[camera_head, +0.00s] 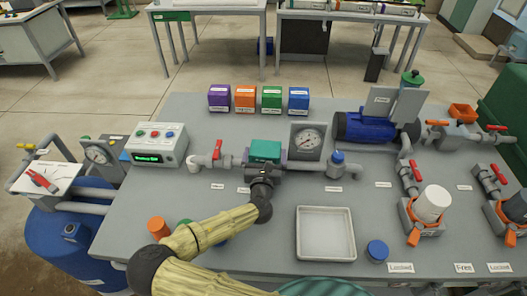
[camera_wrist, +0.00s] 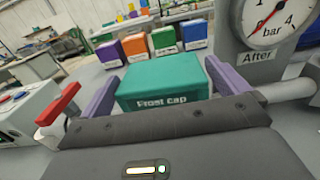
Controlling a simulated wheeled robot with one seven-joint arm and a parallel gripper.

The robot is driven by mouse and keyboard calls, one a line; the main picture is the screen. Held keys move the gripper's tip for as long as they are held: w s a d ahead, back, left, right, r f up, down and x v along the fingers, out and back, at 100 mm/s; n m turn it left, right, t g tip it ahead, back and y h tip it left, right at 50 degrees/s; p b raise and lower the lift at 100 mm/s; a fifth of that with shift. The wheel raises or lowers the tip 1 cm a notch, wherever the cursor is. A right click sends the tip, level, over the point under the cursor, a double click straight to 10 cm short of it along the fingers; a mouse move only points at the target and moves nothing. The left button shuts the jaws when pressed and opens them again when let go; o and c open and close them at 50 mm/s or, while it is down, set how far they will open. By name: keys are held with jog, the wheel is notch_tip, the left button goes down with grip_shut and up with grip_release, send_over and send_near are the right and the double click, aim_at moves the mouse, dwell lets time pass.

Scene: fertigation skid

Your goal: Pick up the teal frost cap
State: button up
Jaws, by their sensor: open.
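The teal frost cap (camera_head: 265,151) is a box-shaped cover on the pipe line in the middle of the grey skid table. In the wrist view the frost cap (camera_wrist: 163,82) shows its label, facing me. My gripper (camera_head: 264,170) is right in front of it; in the wrist view its purple fingers (camera_wrist: 164,88) are open, one at the left side of the cap and one at the right. Whether either finger touches the cap I cannot tell. The cap's lower front is hidden by the gripper body.
A pressure gauge (camera_head: 307,140) stands close to the right of the cap. A red-handled valve (camera_head: 216,155) and a control box (camera_head: 157,144) are to the left. Purple, orange, green and blue boxes (camera_head: 258,98) stand behind. A white tray (camera_head: 325,234) lies front right.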

aim_at(264, 149)
jog(key=shift+w+a+f, duration=0.1)
jog(key=shift+w, duration=1.1)
jog(key=shift+w+a, duration=0.1)
jog(key=shift+w, duration=0.1)
jog(key=shift+w, duration=0.1)
jog(key=c, duration=0.6)
